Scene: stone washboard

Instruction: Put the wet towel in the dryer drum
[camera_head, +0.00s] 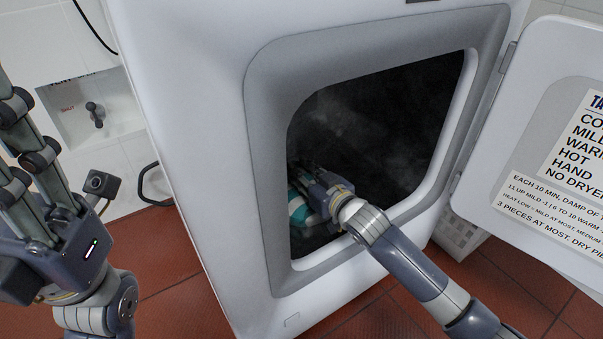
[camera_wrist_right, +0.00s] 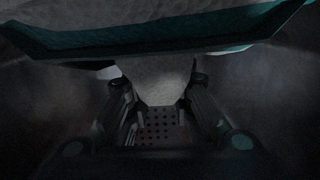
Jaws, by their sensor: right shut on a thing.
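The teal-and-white towel (camera_head: 299,209) is at the lower left of the dryer drum's dark opening (camera_head: 385,120). My right gripper (camera_head: 308,182) reaches in through the opening and is shut on the towel. In the right wrist view the towel (camera_wrist_right: 150,35) spans the top, with a pale part hanging between the fingers (camera_wrist_right: 158,82). The towel's far side and lower end are hidden. My left gripper (camera_head: 22,140) is at the left of the head view, outside the dryer, open and with nothing seen in it; its fingertips are partly cut off by the picture edge.
The white dryer door (camera_head: 535,130) stands open to the right, with a printed label. The grey door frame (camera_head: 272,130) surrounds the opening close to my right arm. A white basket (camera_head: 458,238) stands on the red tile floor below the door. The drum interior is dark and hazy.

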